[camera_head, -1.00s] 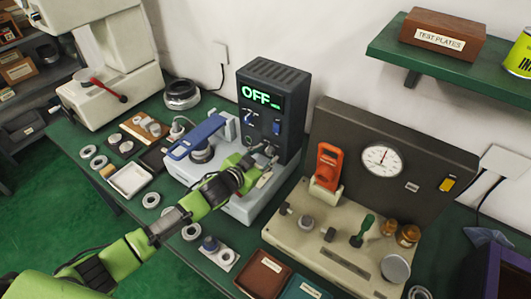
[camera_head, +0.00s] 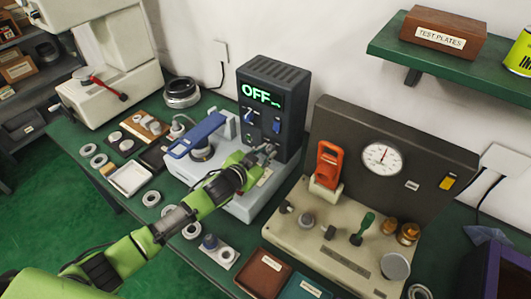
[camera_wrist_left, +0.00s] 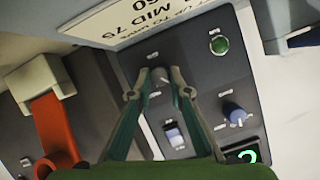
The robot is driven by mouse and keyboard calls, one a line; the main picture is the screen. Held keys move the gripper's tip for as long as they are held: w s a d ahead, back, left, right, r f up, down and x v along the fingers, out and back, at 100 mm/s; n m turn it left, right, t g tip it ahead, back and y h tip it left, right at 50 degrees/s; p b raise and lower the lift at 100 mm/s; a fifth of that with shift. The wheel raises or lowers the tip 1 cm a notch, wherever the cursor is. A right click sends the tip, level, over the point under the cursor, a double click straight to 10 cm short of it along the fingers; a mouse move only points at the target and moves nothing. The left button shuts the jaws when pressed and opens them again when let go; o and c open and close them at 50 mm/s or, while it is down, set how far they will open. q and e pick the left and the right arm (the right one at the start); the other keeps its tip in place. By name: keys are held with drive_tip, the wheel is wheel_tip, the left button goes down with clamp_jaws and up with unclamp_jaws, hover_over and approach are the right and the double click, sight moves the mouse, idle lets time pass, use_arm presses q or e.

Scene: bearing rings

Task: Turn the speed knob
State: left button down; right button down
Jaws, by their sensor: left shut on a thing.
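A dark control box (camera_head: 291,119) with a green OFF display (camera_head: 261,95) stands on the bench. My left gripper (camera_head: 267,151) is at the lower front of this box. In the left wrist view, the two fingertips of my left gripper (camera_wrist_left: 161,82) are shut on a small grey knob (camera_wrist_left: 160,75) on the panel. The knob's label is too small to read. A blue knob (camera_wrist_left: 234,112), a white-and-blue rocker switch (camera_wrist_left: 174,135) and a green button (camera_wrist_left: 218,45) are on the same panel, apart from the fingers. My right gripper is not in view.
A device with a blue handle (camera_head: 205,130) stands left of the box. A test rig with a dial (camera_head: 382,158) and an orange part (camera_head: 327,165) stands close on the right. Loose rings (camera_head: 151,198) and trays (camera_head: 131,178) lie on the green bench.

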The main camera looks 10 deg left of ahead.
use_arm(q)
drive_tip(key=shift+s+d+f+m+t+y+b, duration=0.1)
drive_tip(key=shift+f+m+t+y+b, duration=0.1)
drive_tip(key=shift+m+y+b, duration=0.35)
drive_tip(key=shift+d+f+m+t+y+b, duration=0.1)
drive_tip(key=shift+m+t+y+b, duration=0.2)
drive_tip(key=shift+m, duration=0.35)
drive_tip(key=shift+m+t+y+b, duration=0.35)
drive_tip(key=shift+m+t+b, duration=0.05)
drive_tip(key=shift+m+b, duration=0.65)
drive_tip(key=m+b, duration=0.1)
drive_tip(key=b, duration=0.1)
drive_tip(key=m+t+y+b, duration=0.1)
drive_tip(key=m+b, duration=0.1)
drive_tip(key=m+t+b, duration=0.1)
drive_tip(key=m+b, duration=0.1)
drive_tip(key=shift+d+f, duration=0.1)
drive_tip(key=shift+f, duration=0.15)
drive_tip(key=m+b, duration=0.2)
drive_tip(key=shift+t+y+b, duration=0.3)
drive_tip(key=shift+t+b, duration=0.1)
drive_tip(key=shift+r+m+b, duration=0.1)
drive_tip(key=shift+m+b, duration=0.15)
drive_tip(key=shift+b, duration=0.05)
drive_tip(key=shift+r, duration=0.1)
drive_tip(key=c, duration=1.9)
unclamp_jaws()
drive_tip(key=shift+s, duration=0.1)
